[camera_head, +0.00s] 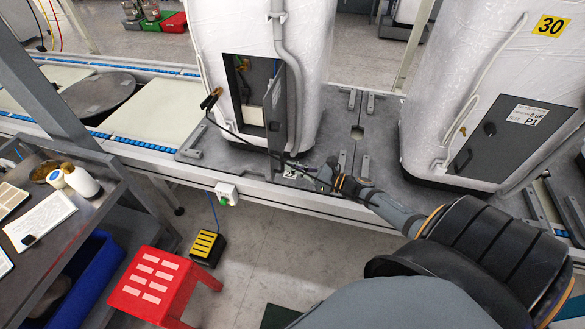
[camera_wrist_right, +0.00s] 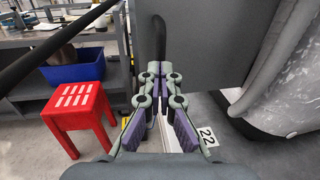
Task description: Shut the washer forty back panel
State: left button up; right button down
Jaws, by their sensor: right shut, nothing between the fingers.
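The white wrapped washer in the middle of the head view (camera_head: 258,30) has an open back compartment. Its grey back panel (camera_head: 276,112) stands swung outward on its right-hand side, so the dark opening (camera_head: 250,85) shows. I cannot read this washer's number. My right gripper (camera_head: 326,172) is just right of and below the panel, over the conveyor edge. In the right wrist view its fingers (camera_wrist_right: 160,80) are shut and empty, with the grey panel face (camera_wrist_right: 210,40) close on the right. Whether they touch it I cannot tell. My left gripper is out of view.
A second washer, labelled 30 (camera_head: 480,90), stands right with its panel (camera_head: 505,135) closed. A red stool (camera_head: 160,285), a yellow-black step (camera_head: 207,247) and a workbench (camera_head: 75,215) are in front.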

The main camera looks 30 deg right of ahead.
jog(key=shift+w+a, duration=0.15)
jog(key=shift+w, duration=0.05)
dwell(0.3)
